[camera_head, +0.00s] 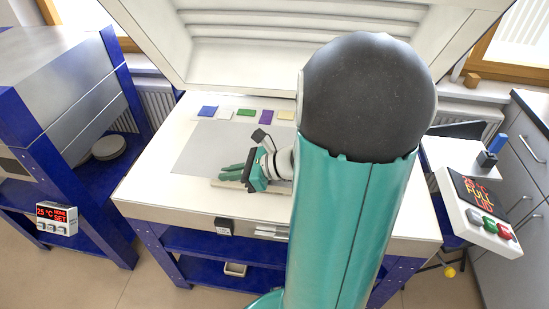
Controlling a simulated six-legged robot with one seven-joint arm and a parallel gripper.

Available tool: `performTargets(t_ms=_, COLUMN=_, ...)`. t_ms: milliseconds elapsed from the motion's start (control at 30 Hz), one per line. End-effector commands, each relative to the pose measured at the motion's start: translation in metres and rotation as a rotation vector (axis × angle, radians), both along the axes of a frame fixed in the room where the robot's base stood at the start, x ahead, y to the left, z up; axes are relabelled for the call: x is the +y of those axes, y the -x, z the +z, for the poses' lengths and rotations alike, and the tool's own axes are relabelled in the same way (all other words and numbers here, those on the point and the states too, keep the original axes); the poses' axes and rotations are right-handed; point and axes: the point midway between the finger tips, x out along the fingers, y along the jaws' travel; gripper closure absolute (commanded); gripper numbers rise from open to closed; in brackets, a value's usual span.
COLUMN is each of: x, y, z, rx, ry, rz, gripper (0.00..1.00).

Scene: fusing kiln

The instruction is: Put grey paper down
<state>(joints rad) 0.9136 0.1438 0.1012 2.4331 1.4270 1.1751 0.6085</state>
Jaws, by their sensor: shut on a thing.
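The grey paper (197,150) is a flat, thin sheet over the white bed of the open kiln, left of my arm. Its near right part is hidden behind my gripper. My gripper (228,175), with green fingers, is at the near edge of the sheet and appears shut on it. The fingertips are small, and the exact grip is hard to see. I cannot tell whether the sheet touches the bed all over. A pale beige strip (226,185) shows just below the fingers.
Several small coloured glass pieces, including a blue one (208,111) and a green one (246,112), lie behind the paper. The raised white lid (240,55) stands at the back. A control box (480,212) is at right. The bed's left front (150,185) is clear.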

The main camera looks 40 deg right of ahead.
Motion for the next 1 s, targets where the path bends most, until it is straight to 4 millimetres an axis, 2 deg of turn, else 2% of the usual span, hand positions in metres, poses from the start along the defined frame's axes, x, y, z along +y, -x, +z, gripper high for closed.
performTargets(t_ms=167, x=-0.022, y=0.005, z=-0.011, rx=0.002, ry=-0.003, rz=-0.005, gripper=1.00)
performTargets(t_ms=500, x=-0.094, y=0.011, z=-0.047, rx=0.002, ry=-0.004, rz=-0.002, gripper=1.00)
performTargets(t_ms=733, x=-0.123, y=0.011, z=-0.084, rx=0.001, ry=-0.004, rz=-0.002, gripper=1.00)
performTargets(t_ms=1000, x=-0.138, y=0.009, z=-0.101, rx=0.000, ry=-0.002, rz=0.001, gripper=1.00)
